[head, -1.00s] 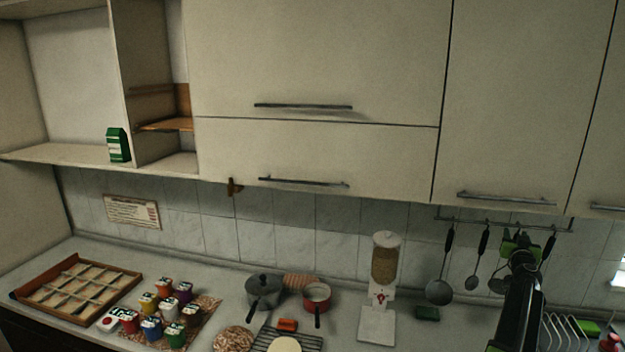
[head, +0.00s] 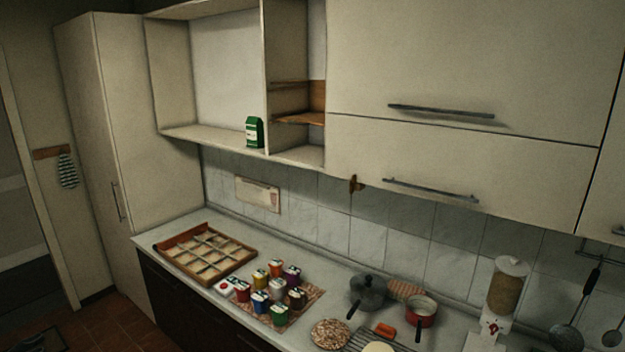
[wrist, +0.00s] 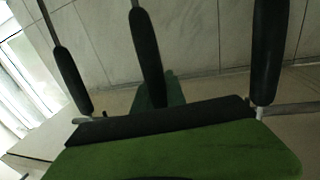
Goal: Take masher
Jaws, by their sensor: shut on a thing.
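My gripper (wrist: 165,105) shows only in the wrist view, with green fingers and a black pad. It is shut on the middle one of three black handles, taken here as the masher (wrist: 148,55). The near finger covers one end of this handle, and a metal stem runs out of the top of the picture. The masher's working end is out of view, so the handle alone does not confirm its kind. Another black handle (wrist: 72,78) hangs to the left and one (wrist: 270,50) to the right, both apart from the held one.
In the head view, a ladle (head: 566,337) and a spoon (head: 611,338) hang at the right edge beside a dispenser (head: 507,287). The counter holds a grey pot (head: 368,292), a red pot (head: 421,311), several coloured jars (head: 262,301) and a divided tray (head: 205,254). Cabinets overhang it.

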